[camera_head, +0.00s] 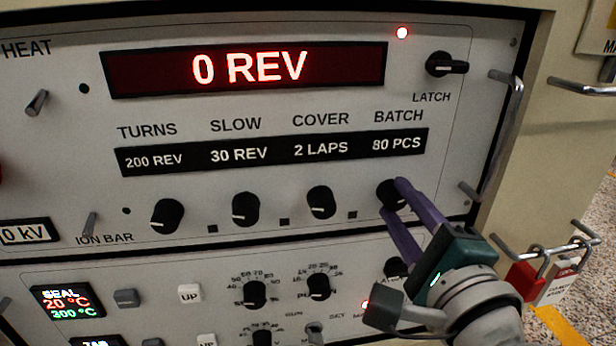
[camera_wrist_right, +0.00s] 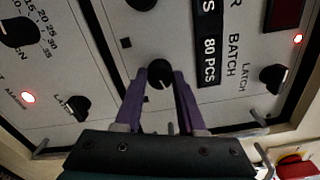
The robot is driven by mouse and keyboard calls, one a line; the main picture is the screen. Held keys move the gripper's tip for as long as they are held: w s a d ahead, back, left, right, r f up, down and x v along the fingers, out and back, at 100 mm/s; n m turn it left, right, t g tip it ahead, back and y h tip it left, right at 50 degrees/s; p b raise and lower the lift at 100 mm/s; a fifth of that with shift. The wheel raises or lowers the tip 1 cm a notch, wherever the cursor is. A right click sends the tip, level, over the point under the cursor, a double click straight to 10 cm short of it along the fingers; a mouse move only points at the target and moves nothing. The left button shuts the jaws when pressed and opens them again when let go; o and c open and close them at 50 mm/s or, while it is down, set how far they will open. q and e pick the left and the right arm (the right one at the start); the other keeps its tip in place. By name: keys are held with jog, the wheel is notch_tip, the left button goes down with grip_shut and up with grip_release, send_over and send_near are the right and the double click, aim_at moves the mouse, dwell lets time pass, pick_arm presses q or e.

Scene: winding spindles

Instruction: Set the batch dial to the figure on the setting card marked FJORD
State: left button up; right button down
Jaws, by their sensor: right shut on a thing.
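The batch dial (camera_head: 391,192) is a black round knob below the BATCH label, at the right end of a row of similar knobs. The display strip (camera_head: 397,144) above it reads 80 PCS under BATCH. My right gripper (camera_head: 396,200) has its purple fingers closed around the batch dial. In the right wrist view the dial (camera_wrist_right: 159,73) sits between the two fingertips (camera_wrist_right: 159,82), and its white pointer line shows. No card marked FJORD can be read in these views. My left gripper is out of view.
The TURNS (camera_head: 167,216), SLOW (camera_head: 245,208) and COVER (camera_head: 321,202) knobs stand left of the batch dial. The LATCH switch (camera_head: 446,65) is above it, by a metal handle (camera_head: 507,110). A red padlock (camera_head: 524,281) hangs at right. A red display (camera_head: 250,68) reads 0 REV.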

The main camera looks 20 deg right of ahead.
dwell(0.4)
jog(key=c, duration=0.5)
grip_release()
jog(key=shift+s, duration=0.1)
jog(key=shift+s+a, duration=0.1)
jog(key=shift+s, duration=0.2)
jog(key=p+v, duration=0.2)
jog(key=v, duration=0.7)
jog(key=shift+s, duration=0.1)
